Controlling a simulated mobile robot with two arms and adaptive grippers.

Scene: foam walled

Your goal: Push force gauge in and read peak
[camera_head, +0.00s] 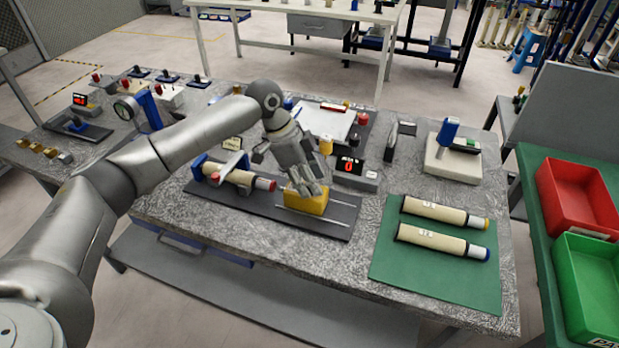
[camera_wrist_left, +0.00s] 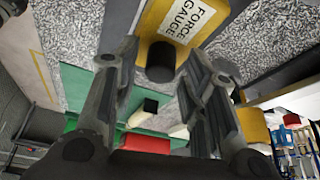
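The yellow force gauge (camera_head: 305,200) sits on two rails at the right part of a dark fixture plate (camera_head: 262,212). In the left wrist view its "FORCE GAUGE" label (camera_wrist_left: 187,22) and a black round stub (camera_wrist_left: 160,62) show. Left of it, a tan cylinder with a red end (camera_head: 242,179) lies in a blue and white holder. My left gripper (camera_head: 316,186) is at the gauge, partly covering it. In the left wrist view my gripper (camera_wrist_left: 157,78) has its fingers apart, with the stub seen between them. Contact cannot be told. A display (camera_head: 349,167) behind shows a red 0.
A green mat (camera_head: 400,270) with two tan cylinders (camera_head: 445,212) (camera_head: 442,242) lies at right. A device on a pale base (camera_head: 452,160) stands behind it. Red (camera_head: 578,195) and green (camera_head: 590,275) bins are far right. More fixtures crowd the bench's left.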

